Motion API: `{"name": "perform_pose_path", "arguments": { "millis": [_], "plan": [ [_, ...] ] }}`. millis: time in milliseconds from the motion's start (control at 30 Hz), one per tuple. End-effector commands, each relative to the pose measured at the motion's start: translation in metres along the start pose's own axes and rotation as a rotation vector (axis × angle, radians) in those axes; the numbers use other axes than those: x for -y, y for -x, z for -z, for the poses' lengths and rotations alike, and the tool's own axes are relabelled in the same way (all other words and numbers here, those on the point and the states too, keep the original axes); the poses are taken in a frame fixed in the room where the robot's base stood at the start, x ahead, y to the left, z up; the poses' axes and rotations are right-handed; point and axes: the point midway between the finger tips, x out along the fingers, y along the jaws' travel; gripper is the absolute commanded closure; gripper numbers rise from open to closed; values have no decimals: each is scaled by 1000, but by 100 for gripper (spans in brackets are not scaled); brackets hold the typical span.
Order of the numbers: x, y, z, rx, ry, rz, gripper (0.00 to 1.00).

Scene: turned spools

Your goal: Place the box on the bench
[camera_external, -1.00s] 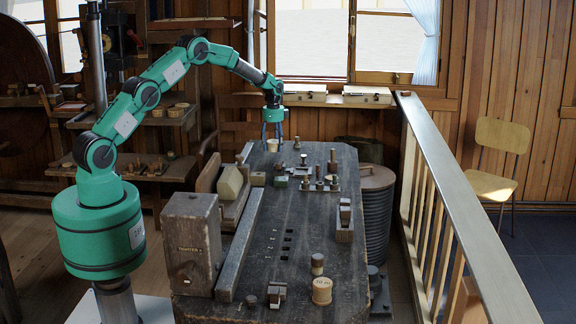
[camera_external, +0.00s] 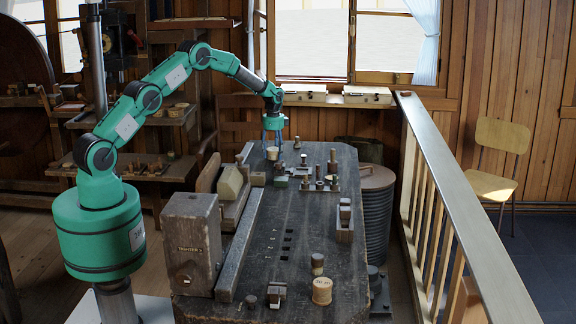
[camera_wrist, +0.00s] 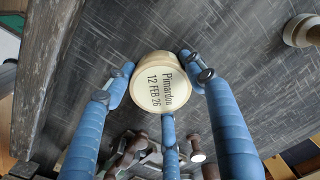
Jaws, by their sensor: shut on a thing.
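A cream round box (camera_wrist: 160,85) with a dark printed label, "Pimardou 12 FEB 26", sits between the blue fingers of my gripper (camera_wrist: 162,72) in the wrist view. The fingers are shut around its sides. In the outside view the box (camera_external: 272,154) is under my gripper (camera_external: 272,144) at the far left part of the dark wooden bench (camera_external: 310,225). It is low over the bench top; I cannot tell whether it touches the wood. The box's underside is hidden.
Several turned spools and small blocks (camera_external: 333,165) stand to the right of the box. A wooden housing (camera_external: 192,245) and a long rail (camera_external: 242,240) line the left side. The bench middle is mostly clear.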

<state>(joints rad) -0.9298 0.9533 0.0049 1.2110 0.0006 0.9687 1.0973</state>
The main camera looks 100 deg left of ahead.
Motion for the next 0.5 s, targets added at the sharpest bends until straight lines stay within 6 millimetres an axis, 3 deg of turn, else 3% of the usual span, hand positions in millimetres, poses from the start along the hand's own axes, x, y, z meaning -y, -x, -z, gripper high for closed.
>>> {"name": "perform_pose_path", "arguments": {
  "millis": [33, 67, 133, 500],
  "plan": [
    [0, -2, 0, 0, 0, 0, 68],
    [0, -1, 0, 0, 0, 0, 42],
    [0, -1, 0, 0, 0, 0, 28],
    [0, 0, 0, 0, 0, 0, 27]
  ]
}}
